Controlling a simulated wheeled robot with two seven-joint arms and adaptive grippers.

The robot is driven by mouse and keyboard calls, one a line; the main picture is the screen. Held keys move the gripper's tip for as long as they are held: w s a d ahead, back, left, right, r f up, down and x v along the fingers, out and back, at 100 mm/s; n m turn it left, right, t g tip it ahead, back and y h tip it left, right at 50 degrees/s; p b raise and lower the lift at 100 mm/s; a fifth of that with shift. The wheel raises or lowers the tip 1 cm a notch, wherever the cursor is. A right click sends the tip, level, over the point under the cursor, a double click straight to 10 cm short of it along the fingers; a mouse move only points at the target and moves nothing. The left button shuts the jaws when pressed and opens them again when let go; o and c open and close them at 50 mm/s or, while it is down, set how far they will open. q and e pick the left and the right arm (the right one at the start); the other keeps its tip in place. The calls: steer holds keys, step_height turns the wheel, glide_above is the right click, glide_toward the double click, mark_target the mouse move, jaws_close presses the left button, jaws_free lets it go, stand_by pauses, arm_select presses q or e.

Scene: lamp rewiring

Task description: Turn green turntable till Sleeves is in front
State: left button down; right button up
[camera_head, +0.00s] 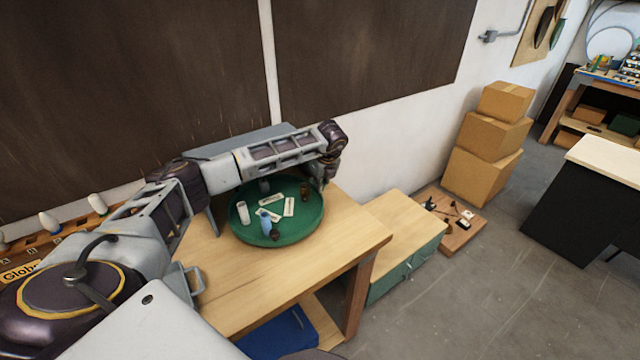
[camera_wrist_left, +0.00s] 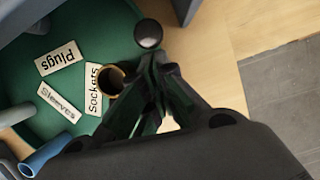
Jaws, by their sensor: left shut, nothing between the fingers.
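The green turntable (camera_head: 308,226) lies on the wooden table, and part of it shows in the left wrist view (camera_wrist_left: 60,18). Three white cards on it read Plugs (camera_wrist_left: 58,58), Sockets (camera_wrist_left: 94,92) and Sleeves (camera_wrist_left: 58,102). The Sleeves card lies near a blue cylinder (camera_wrist_left: 47,155); that cylinder stands toward the near side in the head view (camera_head: 265,223). A brass-rimmed dark cup (camera_wrist_left: 110,80) stands by Sockets. My left gripper (camera_head: 325,182) is at the turntable's right edge. In the wrist view its fingers (camera_wrist_left: 155,105) are closed and empty, close below a black round knob (camera_wrist_left: 148,33).
A white cylinder (camera_head: 243,212) and a dark round piece (camera_head: 275,235) also stand on the turntable. The table's (camera_head: 340,232) right part is bare. A lower green cabinet (camera_head: 405,262) and stacked cardboard boxes (camera_head: 485,165) are to the right.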

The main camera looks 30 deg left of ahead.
arm_select(q)
steer(key=shift+w+a, duration=0.1)
steer(key=shift+w+a+f+n+g+b, duration=0.15)
steer(key=shift+w+a+n+b, duration=0.15)
steer(key=shift+a+n+b, duration=0.15)
steer(key=shift+w+a+r+n+g+b, duration=0.1)
steer(key=shift+w+a+n+g+b, duration=0.05)
steer(key=shift+w+a+n+b, duration=0.3)
steer(key=shift+w+a+b, duration=0.3)
steer(key=shift+a+b, duration=0.1)
steer(key=shift+a, duration=0.55)
steer(key=shift+d, duration=0.1)
